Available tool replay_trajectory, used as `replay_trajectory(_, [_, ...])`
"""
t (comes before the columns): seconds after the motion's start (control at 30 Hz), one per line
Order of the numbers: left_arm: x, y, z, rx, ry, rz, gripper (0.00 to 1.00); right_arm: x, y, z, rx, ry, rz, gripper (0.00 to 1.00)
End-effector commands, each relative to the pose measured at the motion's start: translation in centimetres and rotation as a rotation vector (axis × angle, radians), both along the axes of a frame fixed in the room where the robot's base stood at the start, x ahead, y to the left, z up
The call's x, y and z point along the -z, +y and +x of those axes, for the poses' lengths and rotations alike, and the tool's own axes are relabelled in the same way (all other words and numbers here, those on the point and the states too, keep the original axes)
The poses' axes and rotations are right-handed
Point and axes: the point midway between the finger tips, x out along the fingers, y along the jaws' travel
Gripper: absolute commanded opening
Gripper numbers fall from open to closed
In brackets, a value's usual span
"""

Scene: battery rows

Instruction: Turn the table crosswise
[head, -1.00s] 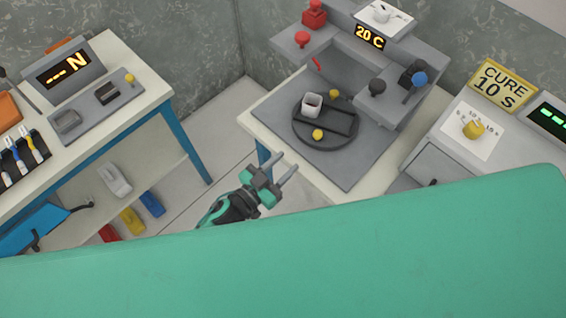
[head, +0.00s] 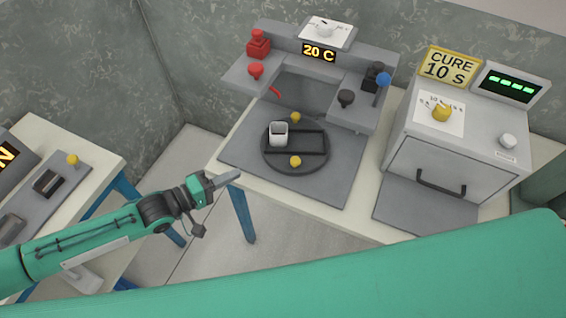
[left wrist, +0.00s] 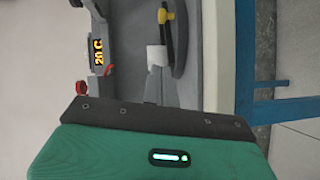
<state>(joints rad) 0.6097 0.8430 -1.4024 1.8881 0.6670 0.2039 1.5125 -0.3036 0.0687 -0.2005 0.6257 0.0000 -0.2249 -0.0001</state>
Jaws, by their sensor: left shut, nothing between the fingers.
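The round dark turntable (head: 268,158) sits on a grey mat at the front of the grey station. It has two yellow knobs, one at its far side (head: 295,117) and one at its near side (head: 295,161). Raised dark bars cross it from left to right. My right gripper is out of view.
A "CURE 10 s" oven (head: 455,165) stands at right. Another bench (head: 95,145) is at left, with open floor between.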

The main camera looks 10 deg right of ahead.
Motion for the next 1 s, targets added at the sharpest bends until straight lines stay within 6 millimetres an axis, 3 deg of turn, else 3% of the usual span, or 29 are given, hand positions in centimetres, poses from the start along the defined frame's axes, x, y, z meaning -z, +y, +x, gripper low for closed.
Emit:
replay_trajectory(0.1, [0.0,0.5,0.3,-0.011,0.04,-0.01,0.0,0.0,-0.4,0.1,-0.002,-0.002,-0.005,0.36])
replay_trajectory(0.27, [0.0,-0.6,0.8,-0.01,0.045,-0.013,0.0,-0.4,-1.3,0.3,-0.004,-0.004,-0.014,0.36])
replay_trajectory(0.57, [0.4,-4.8,2.6,-0.01,0.042,-0.013,0.0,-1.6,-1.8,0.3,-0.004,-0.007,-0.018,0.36])
replay_trajectory(0.83, [0.9,-8.7,4.5,-0.01,0.042,-0.012,0.0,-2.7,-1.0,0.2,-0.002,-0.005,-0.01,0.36])
replay_trajectory(1.0, [1.3,-10.8,3.5,-0.01,0.044,-0.012,0.0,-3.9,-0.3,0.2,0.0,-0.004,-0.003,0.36])
